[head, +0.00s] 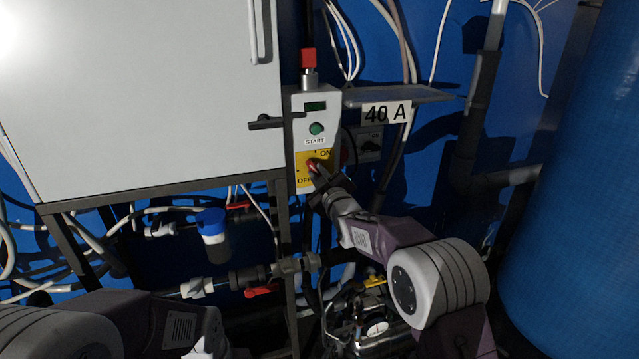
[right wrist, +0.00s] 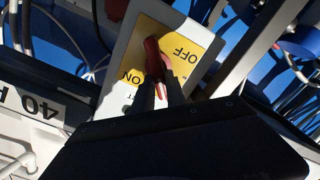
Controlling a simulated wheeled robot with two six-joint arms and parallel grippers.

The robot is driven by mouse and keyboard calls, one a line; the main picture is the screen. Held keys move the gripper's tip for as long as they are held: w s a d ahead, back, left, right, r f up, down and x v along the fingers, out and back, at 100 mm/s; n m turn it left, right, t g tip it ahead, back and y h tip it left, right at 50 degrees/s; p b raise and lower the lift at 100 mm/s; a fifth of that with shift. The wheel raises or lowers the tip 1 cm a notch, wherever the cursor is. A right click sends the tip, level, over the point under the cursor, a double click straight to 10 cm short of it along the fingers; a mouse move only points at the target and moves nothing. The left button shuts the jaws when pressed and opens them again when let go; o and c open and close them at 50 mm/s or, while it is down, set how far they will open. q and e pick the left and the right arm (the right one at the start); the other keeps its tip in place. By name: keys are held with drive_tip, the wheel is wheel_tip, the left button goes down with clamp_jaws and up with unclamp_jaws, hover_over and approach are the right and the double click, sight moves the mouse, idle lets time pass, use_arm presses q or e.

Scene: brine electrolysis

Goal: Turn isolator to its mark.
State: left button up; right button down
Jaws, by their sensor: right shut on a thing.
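The isolator is a red handle (head: 313,165) on a yellow plate (head: 302,182) at the lower part of a grey control box. ON is printed at the plate's upper right and OFF at its lower left. My right gripper (head: 317,173) is at the plate, shut on the handle. In the right wrist view the red handle (right wrist: 152,57) shows between the dark fingertips (right wrist: 158,82), with OFF and ON upside down on either side. The fingers cover part of the handle, so I cannot tell its exact angle. My left gripper is out of view; only its arm shows at bottom left.
A green START button (head: 316,128) sits above the isolator on the control box (head: 301,142). A shelf (head: 395,95) with a 40 A label (head: 387,112) juts out to the right. A white cabinet (head: 140,90) stands left; pipes run below, and a blue tank (head: 575,190) stands right.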

drive_tip(key=shift+a+f+n+b, duration=0.1)
drive_tip(key=shift+f+n+b, duration=0.1)
drive_tip(key=shift+n+b, duration=1.25)
drive_tip(key=shift+a+f+n+b, duration=0.1)
drive_tip(key=shift+f+n+b, duration=0.15)
drive_tip(key=shift+n+b, duration=1.15)
drive_tip(key=shift+a+f+n+b, duration=0.15)
drive_tip(key=shift+n+b, duration=0.6)
drive_tip(key=shift+n, duration=1.3)
drive_tip(key=shift+d, duration=0.1)
drive_tip(key=c, duration=1.4)
unclamp_jaws()
drive_tip(key=shift+s, duration=0.1)
drive_tip(key=shift+o, duration=0.2)
drive_tip(key=b+v, duration=0.1)
drive_tip(key=v, duration=0.8)
drive_tip(key=shift+b, duration=0.35)
